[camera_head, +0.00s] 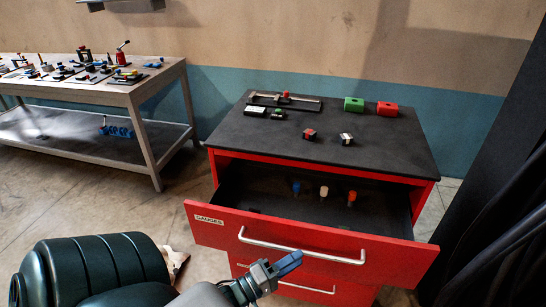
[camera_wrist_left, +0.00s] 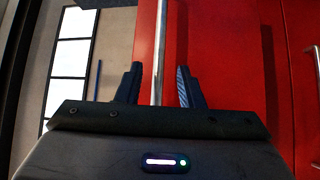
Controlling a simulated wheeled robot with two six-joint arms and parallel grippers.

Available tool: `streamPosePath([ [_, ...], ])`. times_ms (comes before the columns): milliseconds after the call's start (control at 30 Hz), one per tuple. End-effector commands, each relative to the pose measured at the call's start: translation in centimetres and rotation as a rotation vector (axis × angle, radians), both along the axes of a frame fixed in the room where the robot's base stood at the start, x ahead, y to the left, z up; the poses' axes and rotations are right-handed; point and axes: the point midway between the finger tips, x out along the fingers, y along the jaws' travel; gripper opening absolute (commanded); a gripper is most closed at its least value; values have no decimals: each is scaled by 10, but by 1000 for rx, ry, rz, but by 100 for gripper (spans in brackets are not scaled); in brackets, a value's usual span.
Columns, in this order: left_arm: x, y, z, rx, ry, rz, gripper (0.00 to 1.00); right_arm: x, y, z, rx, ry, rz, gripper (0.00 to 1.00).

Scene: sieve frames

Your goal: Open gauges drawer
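The gauges drawer (camera_head: 205,232) is the top drawer of a red cabinet, with a "GAUGES" label at the left of its front. It stands pulled out, showing its dark inside with several small pegs or knobs. Its silver bar handle (camera_head: 300,250) runs across the front and also shows in the left wrist view (camera_wrist_left: 159,45). My left gripper (camera_head: 290,262) is in front of the drawer. In the wrist view its fingers (camera_wrist_left: 158,88) are apart, with the handle lined up between them and gaps on both sides. My right gripper is not in view.
The cabinet's dark top (camera_head: 265,130) carries a caliper-like tool (camera_head: 285,99), a green block (camera_head: 354,104), a red block (camera_head: 387,109) and small pieces. A lower drawer handle (camera_head: 306,288) shows below. A workbench (camera_head: 120,92) with tools stands at the left. Dark drapery (camera_head: 500,200) is at right.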

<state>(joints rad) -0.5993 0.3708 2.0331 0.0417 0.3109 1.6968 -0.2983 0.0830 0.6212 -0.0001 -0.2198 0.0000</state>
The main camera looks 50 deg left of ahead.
Motion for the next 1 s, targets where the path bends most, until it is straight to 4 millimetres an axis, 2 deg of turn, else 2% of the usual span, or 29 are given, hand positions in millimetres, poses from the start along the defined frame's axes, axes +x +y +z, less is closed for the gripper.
streamPosePath([
  [200, -39, 10, -7, 1, 5, 0, 34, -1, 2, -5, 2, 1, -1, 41],
  [400, -59, 14, -9, 0, 2, 0, 34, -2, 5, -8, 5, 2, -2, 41],
  [1000, -63, 16, -8, 1, 0, 1, 34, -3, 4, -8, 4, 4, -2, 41],
])
